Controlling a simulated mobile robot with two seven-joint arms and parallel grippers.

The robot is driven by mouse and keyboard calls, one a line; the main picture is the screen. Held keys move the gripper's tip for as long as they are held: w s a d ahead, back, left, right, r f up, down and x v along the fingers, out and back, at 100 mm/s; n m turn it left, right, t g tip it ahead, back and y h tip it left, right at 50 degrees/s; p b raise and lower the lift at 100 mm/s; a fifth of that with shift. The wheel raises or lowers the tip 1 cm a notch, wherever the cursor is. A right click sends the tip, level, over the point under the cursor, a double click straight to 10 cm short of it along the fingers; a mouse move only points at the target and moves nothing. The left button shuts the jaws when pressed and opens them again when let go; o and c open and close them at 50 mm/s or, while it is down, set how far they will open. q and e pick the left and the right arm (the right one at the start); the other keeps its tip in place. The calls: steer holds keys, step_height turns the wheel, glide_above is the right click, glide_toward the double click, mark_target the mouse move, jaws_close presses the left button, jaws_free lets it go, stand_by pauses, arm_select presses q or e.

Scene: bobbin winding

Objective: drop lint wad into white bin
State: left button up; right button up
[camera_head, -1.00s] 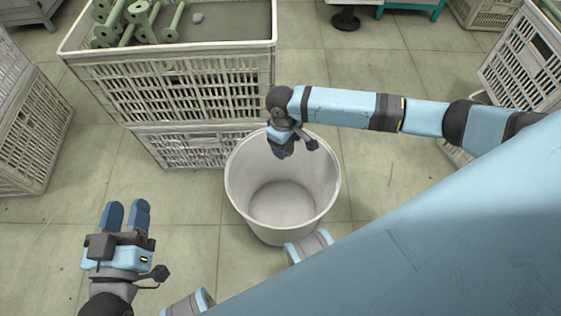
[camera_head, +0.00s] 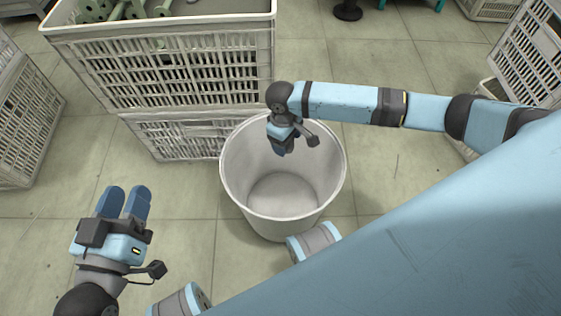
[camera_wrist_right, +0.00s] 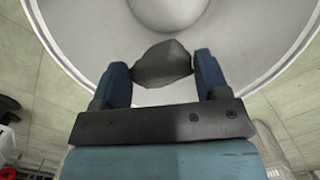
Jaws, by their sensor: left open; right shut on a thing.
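The white bin (camera_head: 240,196) stands on the floor in the middle of the head view, its open top facing up. My right gripper (camera_head: 281,152) points down over the bin's mouth. In the right wrist view my right gripper (camera_wrist_right: 163,75) is shut on the dark grey lint wad (camera_wrist_right: 163,63), with the bin (camera_wrist_right: 85,30) below it. The wad is hidden in the head view. My left gripper (camera_head: 123,202) is open and empty over the floor at the lower left, away from the bin.
A stack of crates (camera_head: 180,75) stands behind the bin, with green bobbins (camera_head: 125,10) and a small grey lump (camera_head: 192,2) in the top one. More crates stand at the left edge (camera_head: 28,130) and right (camera_head: 530,50). The floor between is clear.

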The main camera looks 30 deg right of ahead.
steer(key=o, duration=1)
steer(key=shift+c, duration=0.2)
steer(key=shift+r, duration=0.1)
arm_select(q)
step_height(320, 180, up, 7)
steer(key=a+t+p, duration=0.1)
steer(key=t+p, duration=0.1)
steer(key=p, duration=0.4)
steer(key=shift+s+n+t, duration=0.15)
steer(key=shift+n+t, duration=0.15)
arm_select(e)
step_height(320, 180, up, 14)
steer(key=w, duration=0.1)
steer(key=shift+w+a+f, duration=0.2)
steer(key=shift+a+f, duration=0.05)
steer(key=shift+a, duration=0.15)
